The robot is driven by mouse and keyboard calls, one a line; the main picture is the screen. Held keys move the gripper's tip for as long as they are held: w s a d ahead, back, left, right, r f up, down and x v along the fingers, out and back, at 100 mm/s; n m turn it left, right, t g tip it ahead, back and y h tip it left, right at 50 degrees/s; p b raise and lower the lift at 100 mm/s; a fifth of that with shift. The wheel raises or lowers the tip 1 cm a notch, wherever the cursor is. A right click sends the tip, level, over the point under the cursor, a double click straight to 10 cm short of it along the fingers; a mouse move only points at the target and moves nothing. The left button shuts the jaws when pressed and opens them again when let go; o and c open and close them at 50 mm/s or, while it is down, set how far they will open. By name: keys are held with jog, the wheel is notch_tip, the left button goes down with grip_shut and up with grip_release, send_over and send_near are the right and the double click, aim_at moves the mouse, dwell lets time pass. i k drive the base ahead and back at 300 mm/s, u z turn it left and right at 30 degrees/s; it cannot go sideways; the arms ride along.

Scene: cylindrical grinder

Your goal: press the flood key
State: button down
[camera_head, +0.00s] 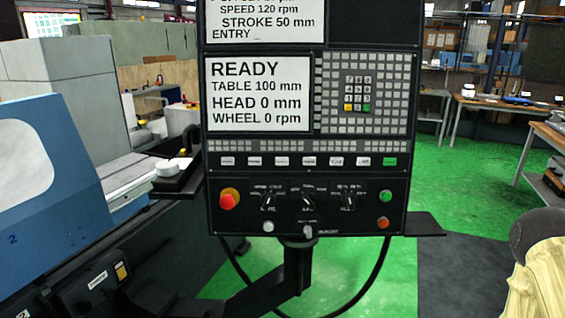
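The control panel (310,187) of the grinder faces me upright in the middle of the head view. A row of labelled keys (308,161) runs across it below the screen: several white ones and a green one (390,161) at the right end. The lettering on these keys is too small to read surely, so I cannot tell which is the flood key. No key is visibly covered. My gripper is not in view.
The screen (258,95) reads READY. Below the keys are a red mushroom button (229,198), rotary knobs (308,202) and a lit orange button (384,223). A dark shelf (425,224) juts out right. A pale yellow shape (542,275) fills the lower right corner.

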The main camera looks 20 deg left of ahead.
aim_at(280, 161)
jog(key=z, duration=1.55)
jog(key=k, duration=1.3)
jog(key=u, duration=1.5)
jog(key=i, duration=0.5)
jog(key=u, duration=0.05)
